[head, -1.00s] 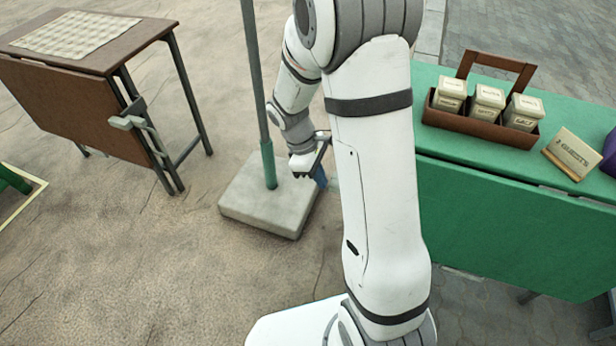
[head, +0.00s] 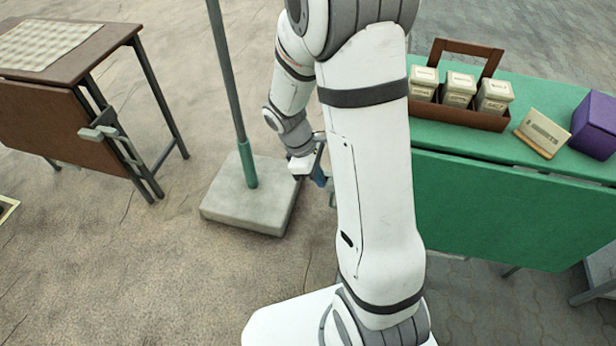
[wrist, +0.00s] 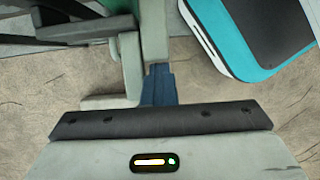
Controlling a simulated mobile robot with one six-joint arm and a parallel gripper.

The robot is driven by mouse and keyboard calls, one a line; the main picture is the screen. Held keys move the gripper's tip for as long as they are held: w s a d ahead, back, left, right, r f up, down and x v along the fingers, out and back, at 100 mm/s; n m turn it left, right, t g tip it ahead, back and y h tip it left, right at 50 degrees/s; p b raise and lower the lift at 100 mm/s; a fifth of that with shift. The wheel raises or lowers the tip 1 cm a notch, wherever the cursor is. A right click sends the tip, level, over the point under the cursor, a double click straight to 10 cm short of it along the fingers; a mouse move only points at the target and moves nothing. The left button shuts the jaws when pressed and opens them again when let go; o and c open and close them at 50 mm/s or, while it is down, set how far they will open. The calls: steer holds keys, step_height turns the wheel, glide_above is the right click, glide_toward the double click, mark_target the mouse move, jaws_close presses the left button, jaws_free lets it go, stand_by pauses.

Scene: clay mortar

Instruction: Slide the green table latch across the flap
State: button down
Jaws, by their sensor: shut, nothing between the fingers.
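The green table (head: 455,145) stands at the right in the head view, with its green flap (head: 500,215) hanging down in front. My gripper (head: 321,180) is left of that table, partly behind my arm. Its blue fingers are shut and empty, and also show in the wrist view (wrist: 160,85). In the wrist view, a grey-green bar piece (wrist: 108,102) lies just left of the fingers, and an upright bar (wrist: 154,35) is right beyond them. They look like the latch, but I cannot tell whether the fingers touch them. My arm hides the table's left end in the head view.
A brown table (head: 55,125) with its own grey latch (head: 98,132) stands at the left. A pole on a stone base (head: 240,210) is close to my gripper's left. A caddy of tins (head: 455,112), a sign (head: 541,133) and a purple box (head: 597,125) sit on the green table.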

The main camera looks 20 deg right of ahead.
steer(key=w+a+r+p, duration=0.4)
steer(key=a+r+p, duration=0.1)
steer(key=r, duration=0.4)
steer(key=shift+a+r, duration=0.15)
steer(key=shift+a, duration=0.6)
steer(key=s+d+r+m+t+y+p, duration=0.1)
steer(key=s+r+m+p, duration=0.2)
steer(key=r, duration=1)
steer(key=s+d+r+m+t+y+p, duration=0.1)
steer(key=s+r+m+p, duration=0.3)
steer(key=r+p, duration=0.9)
steer(key=s+d+r+m+t+y+p, duration=0.1)
steer(key=s+r+m+t+p, duration=0.2)
steer(key=s+r+p, duration=0.5)
step_height(320, 180, up, 5)
steer(key=shift+m+y+p, duration=0.4)
steer(key=shift+m+p, duration=0.25)
steer(key=shift+m, duration=0.05)
